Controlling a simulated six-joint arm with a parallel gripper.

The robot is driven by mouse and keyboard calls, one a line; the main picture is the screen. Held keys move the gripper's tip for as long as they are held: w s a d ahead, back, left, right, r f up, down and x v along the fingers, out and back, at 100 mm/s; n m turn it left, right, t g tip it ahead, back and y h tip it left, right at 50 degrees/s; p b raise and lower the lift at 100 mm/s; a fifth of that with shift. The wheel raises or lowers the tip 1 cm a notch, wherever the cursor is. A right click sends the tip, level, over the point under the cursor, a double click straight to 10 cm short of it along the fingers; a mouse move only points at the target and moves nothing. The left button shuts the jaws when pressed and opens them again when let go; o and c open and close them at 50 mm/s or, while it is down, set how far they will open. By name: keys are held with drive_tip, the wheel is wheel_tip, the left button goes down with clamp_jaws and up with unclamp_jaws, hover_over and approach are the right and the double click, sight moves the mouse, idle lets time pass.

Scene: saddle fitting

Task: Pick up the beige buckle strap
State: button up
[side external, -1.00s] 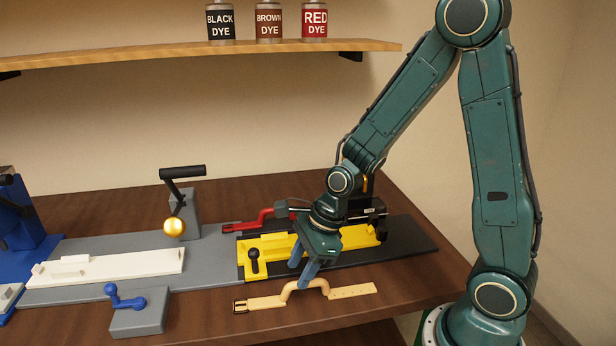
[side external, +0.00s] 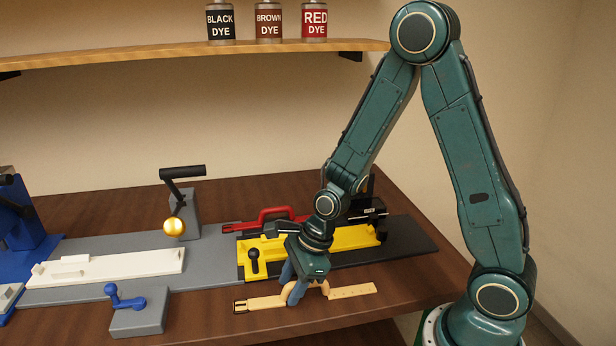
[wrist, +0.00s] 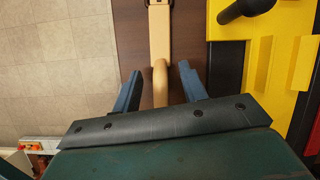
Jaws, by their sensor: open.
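The beige buckle strap (side external: 352,291) lies on the wooden table near its front edge, with a dark buckle at its left end and a raised loop in the middle. My gripper (side external: 292,292) is over the loop in the side view and hides much of it. In the wrist view, the strap (wrist: 160,35) runs up the picture. The loop lies between the two blue fingers of my gripper (wrist: 158,84), with a gap on each side. The jaws are open and hold nothing.
A grey block with a blue lever (side external: 138,318) is to the left. A shelf (side external: 120,54) with dye bottles hangs above.

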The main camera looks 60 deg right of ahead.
drive_tip(key=shift+x, duration=0.85)
drive_tip(key=shift+c, duration=0.4)
clamp_jaws()
drive_tip(key=shift+r, duration=0.1)
wheel_tip(320, 180, up, 20)
idle(0.6)
drive_tip(key=shift+d, duration=0.1)
idle(0.4)
